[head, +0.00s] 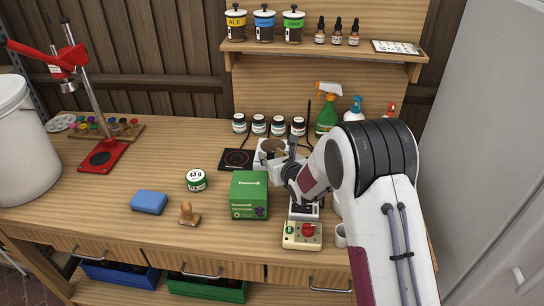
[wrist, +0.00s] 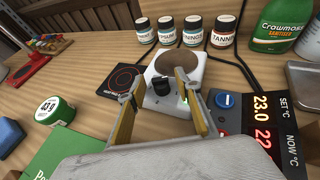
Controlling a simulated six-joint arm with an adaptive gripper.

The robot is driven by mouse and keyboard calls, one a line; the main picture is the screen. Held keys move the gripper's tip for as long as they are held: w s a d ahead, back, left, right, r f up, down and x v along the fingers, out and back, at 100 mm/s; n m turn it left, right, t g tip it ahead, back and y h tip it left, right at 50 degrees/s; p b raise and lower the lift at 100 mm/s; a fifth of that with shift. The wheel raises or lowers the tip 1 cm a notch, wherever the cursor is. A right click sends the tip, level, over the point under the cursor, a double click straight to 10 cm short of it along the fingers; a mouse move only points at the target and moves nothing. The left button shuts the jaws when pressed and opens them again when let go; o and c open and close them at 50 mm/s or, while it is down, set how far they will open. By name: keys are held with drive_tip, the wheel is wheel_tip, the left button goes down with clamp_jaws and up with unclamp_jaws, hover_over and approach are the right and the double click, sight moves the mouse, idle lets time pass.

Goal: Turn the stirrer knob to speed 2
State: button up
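The stirrer (wrist: 204,66) is a white unit with a round brown-grey top plate, and its black knob (wrist: 162,86) is on the front, with a small green light to its right. In the head view the stirrer (head: 262,160) stands at the back of the bench, partly behind my gripper (head: 283,166). In the wrist view my gripper (wrist: 160,84) is open, and its two yellow-sided fingers appear on either side of the knob with gaps. I cannot tell whether they touch it. The knob's setting is too small to read.
A temperature controller (wrist: 262,115) with red digits sits close on the right. A black hot plate (wrist: 122,80) is left of the stirrer. Several jars (wrist: 194,28) stand behind. A green box (head: 249,196) and a cream switch box (head: 302,243) are nearer the front.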

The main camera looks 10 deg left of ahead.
drive_tip(key=shift+s+f, duration=0.1)
drive_tip(key=shift+s+d+r, duration=0.25)
drive_tip(key=shift+s+d, duration=0.05)
drive_tip(key=shift+s, duration=0.2)
drive_tip(key=v, duration=1)
drive_tip(key=shift+s+d+r, duration=0.15)
drive_tip(key=shift+s+r, duration=0.1)
idle(0.5)
